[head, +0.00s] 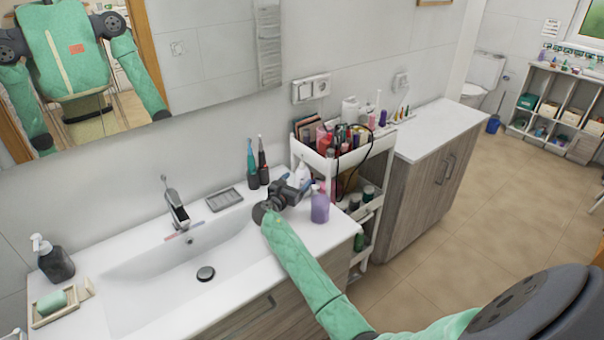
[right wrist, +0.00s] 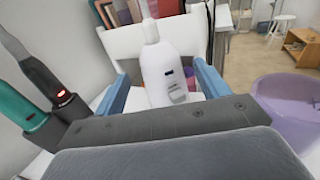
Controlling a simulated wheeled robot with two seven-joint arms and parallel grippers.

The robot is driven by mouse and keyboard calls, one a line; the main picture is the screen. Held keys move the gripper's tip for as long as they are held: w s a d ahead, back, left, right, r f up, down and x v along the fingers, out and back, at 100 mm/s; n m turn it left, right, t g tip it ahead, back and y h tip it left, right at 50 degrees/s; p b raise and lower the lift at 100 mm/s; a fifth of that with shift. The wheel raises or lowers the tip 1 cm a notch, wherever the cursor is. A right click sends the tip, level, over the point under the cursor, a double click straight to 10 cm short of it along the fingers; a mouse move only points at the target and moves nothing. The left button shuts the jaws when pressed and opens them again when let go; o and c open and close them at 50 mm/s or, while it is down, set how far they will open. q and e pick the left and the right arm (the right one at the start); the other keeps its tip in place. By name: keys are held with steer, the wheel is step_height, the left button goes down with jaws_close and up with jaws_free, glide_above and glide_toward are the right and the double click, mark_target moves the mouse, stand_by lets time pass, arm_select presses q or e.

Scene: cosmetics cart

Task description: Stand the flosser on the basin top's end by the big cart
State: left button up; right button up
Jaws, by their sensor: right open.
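The white flosser (right wrist: 165,72) stands upright between the two blue fingers of my open right gripper (right wrist: 166,90) in the right wrist view, with visible gaps on both sides. In the head view my right gripper (head: 297,183) is low over the right end of the basin top (head: 345,226), beside the cart (head: 299,150). The flosser (head: 302,174) shows there only partly, behind the gripper. Its base is hidden by the gripper in both views. My left gripper is not in view.
The sink bowl (head: 175,270) lies further left. The cart's top is crowded with cosmetics.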

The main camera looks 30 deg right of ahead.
steer(key=p+v, duration=0.2)
steer(key=v, duration=0.5)
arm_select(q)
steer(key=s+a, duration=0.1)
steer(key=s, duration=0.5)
